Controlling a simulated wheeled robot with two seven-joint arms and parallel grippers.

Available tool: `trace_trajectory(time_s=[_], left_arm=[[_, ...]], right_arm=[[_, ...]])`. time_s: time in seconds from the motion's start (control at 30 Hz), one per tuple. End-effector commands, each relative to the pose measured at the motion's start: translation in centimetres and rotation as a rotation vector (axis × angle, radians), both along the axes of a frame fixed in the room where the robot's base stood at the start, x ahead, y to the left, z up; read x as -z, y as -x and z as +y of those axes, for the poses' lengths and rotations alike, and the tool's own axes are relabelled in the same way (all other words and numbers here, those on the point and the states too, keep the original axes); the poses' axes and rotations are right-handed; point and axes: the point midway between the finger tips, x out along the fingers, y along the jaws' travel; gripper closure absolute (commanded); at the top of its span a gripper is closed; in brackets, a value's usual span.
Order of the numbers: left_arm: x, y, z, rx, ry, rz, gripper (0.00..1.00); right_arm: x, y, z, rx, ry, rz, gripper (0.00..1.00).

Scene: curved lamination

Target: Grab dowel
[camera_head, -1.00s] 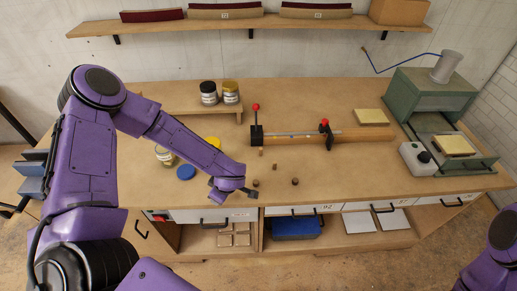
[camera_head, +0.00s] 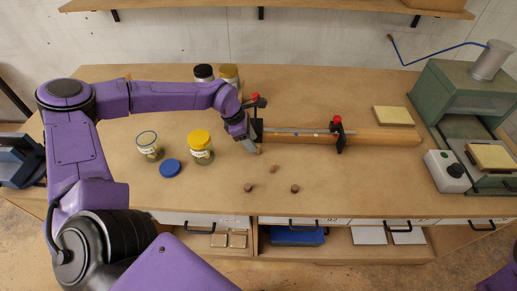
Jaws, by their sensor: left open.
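Several small brown wooden dowels are on the workbench: one (camera_head: 272,169) in the middle, one (camera_head: 248,188) at the front left, one (camera_head: 295,188) at the front right. My left gripper (camera_head: 254,149) is open and points down beside the left end of the clamp. A fourth, paler dowel (camera_head: 259,152) shows in part at its fingertips; I cannot tell whether it is between the fingers. My right gripper is out of view; only a bit of purple arm shows at the bottom right corner.
A red-knobbed clamp (camera_head: 300,132) with a wooden bar stands just right of my left gripper. A green press (camera_head: 455,110) stands at the right. The front middle bench is mostly clear.

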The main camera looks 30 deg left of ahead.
Motion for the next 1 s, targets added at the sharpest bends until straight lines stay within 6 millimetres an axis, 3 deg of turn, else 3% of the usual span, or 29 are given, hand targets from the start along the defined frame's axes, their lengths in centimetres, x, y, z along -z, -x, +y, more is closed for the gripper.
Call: trace_trajectory(time_s=[0.1, 0.23, 0.47, 0.6, 0.63, 1.0], left_arm=[[1.6, -0.5, -1.5, 0.007, -0.004, 0.007, 0.54], [3.4, -1.0, -2.0, 0.005, -0.003, 0.005, 0.54], [3.7, -1.2, -2.1, 0.005, -0.002, 0.001, 0.54], [3.7, -1.2, -2.1, 0.005, -0.002, 0.001, 0.96], [3.7, -1.2, -2.1, 0.006, -0.002, 0.001, 1.0], [3.6, -1.2, -2.2, 0.006, -0.002, 0.001, 1.0]], right_arm=[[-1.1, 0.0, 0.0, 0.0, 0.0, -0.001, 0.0], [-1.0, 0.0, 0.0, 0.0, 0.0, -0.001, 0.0], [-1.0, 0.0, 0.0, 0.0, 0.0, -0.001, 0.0], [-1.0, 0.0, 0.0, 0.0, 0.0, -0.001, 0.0], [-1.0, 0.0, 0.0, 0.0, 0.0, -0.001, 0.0], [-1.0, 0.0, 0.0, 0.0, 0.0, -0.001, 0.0]])
